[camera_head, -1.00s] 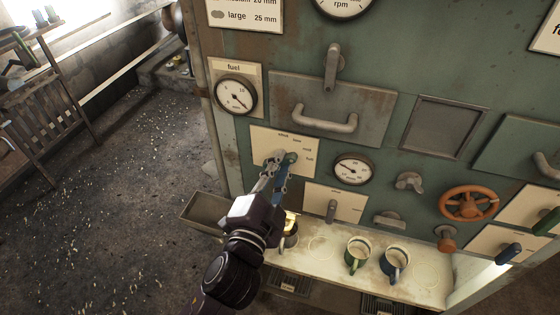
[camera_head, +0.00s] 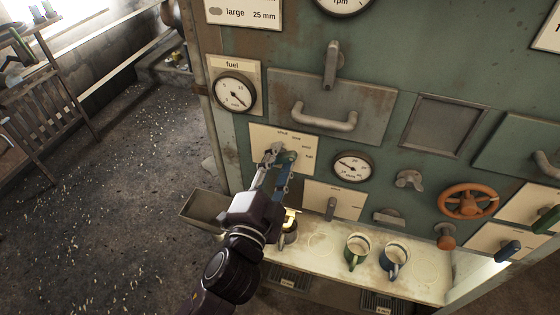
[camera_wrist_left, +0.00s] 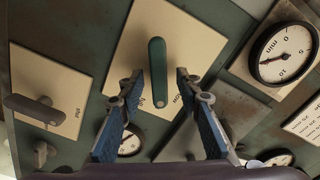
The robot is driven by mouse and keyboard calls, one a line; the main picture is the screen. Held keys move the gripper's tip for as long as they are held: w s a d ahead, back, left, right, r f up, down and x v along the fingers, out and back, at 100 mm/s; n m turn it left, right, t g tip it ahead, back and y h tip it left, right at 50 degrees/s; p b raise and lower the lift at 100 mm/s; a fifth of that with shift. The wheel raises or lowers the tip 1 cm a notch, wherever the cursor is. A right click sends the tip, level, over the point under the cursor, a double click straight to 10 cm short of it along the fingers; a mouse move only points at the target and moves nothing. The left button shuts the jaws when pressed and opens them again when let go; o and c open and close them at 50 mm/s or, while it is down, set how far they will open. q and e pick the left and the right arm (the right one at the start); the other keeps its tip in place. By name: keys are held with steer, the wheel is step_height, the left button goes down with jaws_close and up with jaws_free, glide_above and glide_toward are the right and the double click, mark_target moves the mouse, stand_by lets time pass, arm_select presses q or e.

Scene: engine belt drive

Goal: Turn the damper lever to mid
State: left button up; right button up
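The damper lever (camera_wrist_left: 157,65), a dark green rounded bar, stands on a cream label plate (camera_head: 265,135) on the machine's front. The plate has small words along its top and right edge, with "mid" at the right. My left gripper (camera_head: 276,158) is at the plate, its fingers partly covering the lever in the head view. In the left wrist view, the two blue-padded fingers (camera_wrist_left: 156,84) are spread, one on each side of the lever, with visible gaps. Where the lever points is hard to tell. My right gripper is not in view.

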arm_select(q)
steer(key=v, duration=1.2)
stand_by(0.4)
